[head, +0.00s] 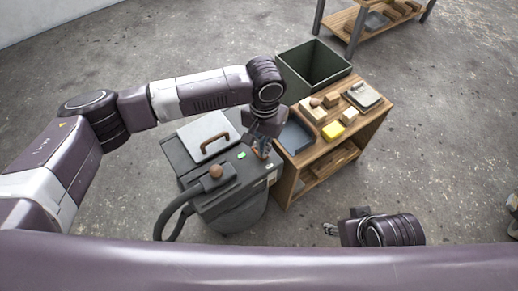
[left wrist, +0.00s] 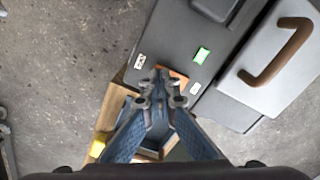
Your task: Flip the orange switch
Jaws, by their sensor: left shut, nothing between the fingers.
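The orange switch (left wrist: 178,77) is on the dark top of a grey machine (head: 222,203), near its edge. In the left wrist view it is mostly hidden behind my left fingertips. My left gripper (left wrist: 160,75) is shut and empty, its tips pointing down at the switch; I cannot tell whether they touch it. In the head view the left gripper (head: 262,150) hangs over the machine's right edge, with a bit of orange at its tips. My right gripper (head: 331,229) is low at the bottom, away from the machine, its fingers too small to read.
The machine has a green light (head: 241,155), a grey lid with a brown handle (head: 217,145), a round brown knob (head: 215,171) and a hose. A dark bin (head: 315,68) stands behind.

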